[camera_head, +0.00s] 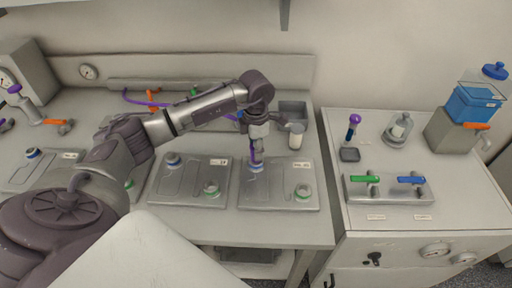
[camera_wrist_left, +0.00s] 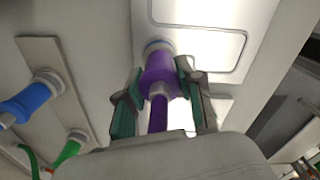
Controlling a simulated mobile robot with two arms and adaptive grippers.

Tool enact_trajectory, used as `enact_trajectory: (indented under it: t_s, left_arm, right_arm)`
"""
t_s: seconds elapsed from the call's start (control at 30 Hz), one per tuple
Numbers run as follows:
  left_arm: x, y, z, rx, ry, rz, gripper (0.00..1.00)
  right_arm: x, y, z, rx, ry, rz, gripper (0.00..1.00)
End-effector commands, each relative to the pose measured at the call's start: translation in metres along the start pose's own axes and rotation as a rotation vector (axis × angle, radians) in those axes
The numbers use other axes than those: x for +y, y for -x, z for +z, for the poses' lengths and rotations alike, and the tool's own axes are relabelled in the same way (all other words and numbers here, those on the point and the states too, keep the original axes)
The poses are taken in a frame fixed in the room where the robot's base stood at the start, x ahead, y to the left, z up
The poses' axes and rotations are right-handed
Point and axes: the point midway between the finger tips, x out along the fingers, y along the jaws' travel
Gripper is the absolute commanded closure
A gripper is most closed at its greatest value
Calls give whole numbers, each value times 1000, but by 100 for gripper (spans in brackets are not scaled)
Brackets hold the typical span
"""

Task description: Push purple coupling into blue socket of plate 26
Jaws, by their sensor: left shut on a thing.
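My left gripper (camera_head: 256,156) is over the upper left of the right-hand plate (camera_head: 285,200) on the bench, at its blue socket (camera_head: 256,168). In the left wrist view my left gripper (camera_wrist_left: 160,95) is shut on the purple coupling (camera_wrist_left: 158,72), one finger on each side. The coupling's front end meets or nearly meets the blue-ringed socket (camera_wrist_left: 158,45); whether it is fully seated I cannot tell. A purple hose (camera_wrist_left: 158,115) runs back from it. The plate's label is too small to read surely. My right gripper is not in view.
A blue coupling (camera_wrist_left: 28,102) and a green coupling (camera_wrist_left: 66,152) show in the left wrist view. A white-topped cup (camera_head: 296,138) and a grey bin (camera_head: 293,110) stand behind. A cabinet (camera_head: 400,235) stands right.

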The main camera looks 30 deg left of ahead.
Motion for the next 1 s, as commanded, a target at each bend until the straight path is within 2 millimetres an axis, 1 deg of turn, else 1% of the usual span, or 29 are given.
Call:
enact_trajectory:
  t_s: [0.17,0.37,0.4,0.53,0.57,0.77,0.9,1.0]
  left_arm:
    - [0,-6,0,2,0,-1,100]
    - [0,-4,0,2,0,-1,100]
    - [0,-4,0,2,0,-1,59]
    - [0,-4,0,2,0,-1,37]
    - [0,-4,0,2,0,-1,34]
    - [0,-4,0,1,0,-1,34]
    - [0,-4,0,2,0,-1,13]
    - [0,-4,0,2,0,-1,13]
  right_arm:
    - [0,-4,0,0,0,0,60]
    - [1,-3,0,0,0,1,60]
    - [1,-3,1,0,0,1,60]
    - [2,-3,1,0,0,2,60]
    - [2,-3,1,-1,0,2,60]
    - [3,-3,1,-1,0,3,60]
    - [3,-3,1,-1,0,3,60]
    - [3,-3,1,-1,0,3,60]
